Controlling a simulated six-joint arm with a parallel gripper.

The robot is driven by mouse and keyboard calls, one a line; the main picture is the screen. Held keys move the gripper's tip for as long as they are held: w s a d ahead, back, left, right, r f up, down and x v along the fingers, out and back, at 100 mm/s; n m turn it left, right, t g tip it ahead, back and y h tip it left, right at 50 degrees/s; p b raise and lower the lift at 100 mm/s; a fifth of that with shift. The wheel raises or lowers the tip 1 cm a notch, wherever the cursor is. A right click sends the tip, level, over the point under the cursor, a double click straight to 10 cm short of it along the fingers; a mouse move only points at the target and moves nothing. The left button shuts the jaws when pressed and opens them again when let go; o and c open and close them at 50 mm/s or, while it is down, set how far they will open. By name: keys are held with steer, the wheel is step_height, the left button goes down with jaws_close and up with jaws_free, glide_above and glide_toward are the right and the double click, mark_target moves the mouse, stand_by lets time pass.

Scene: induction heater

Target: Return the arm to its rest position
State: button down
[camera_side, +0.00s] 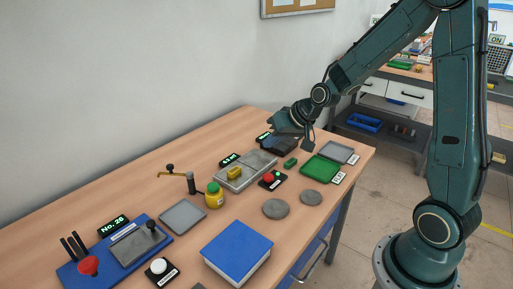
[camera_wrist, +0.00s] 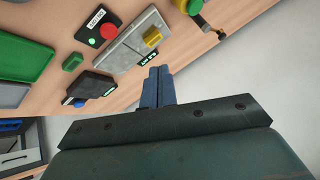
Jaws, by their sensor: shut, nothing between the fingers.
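My gripper (camera_wrist: 158,72) shows in the wrist view with its two blue-grey fingers together and nothing between them. In the side view my arm reaches in from the right, and its wrist end hangs above the far end of the table. The gripper is above a black device (camera_side: 284,146) and partly covers it there; its fingers are hard to make out in that view. The same black device, with a small green display, shows in the wrist view (camera_wrist: 93,86). The gripper appears clear of everything on the table.
Near the gripper are a grey slab (camera_side: 236,180) with a yellow block (camera_side: 235,173), a red-button box (camera_side: 270,180), a green block (camera_side: 290,162) and a green tray (camera_side: 321,169). A yellow jar (camera_side: 214,199), blue box (camera_side: 237,251) and blue-based station (camera_side: 75,274) stand nearer. A wall backs the table.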

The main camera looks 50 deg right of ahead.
steer(key=s+a+r+n, duration=0.1)
steer(key=s+r, duration=0.3)
steer(key=s, duration=0.4)
steer(key=s+a+r+n+g, duration=0.1)
steer(key=s+a+r, duration=0.3)
steer(key=s, duration=0.4)
steer(key=s+a+r+n+g+h, duration=0.1)
steer(key=s+r, duration=0.3)
steer(key=s, duration=0.4)
steer(key=shift+s+a+r+n, duration=0.25)
steer(key=shift+s+a+n, duration=0.1)
steer(key=shift+a+n, duration=0.4)
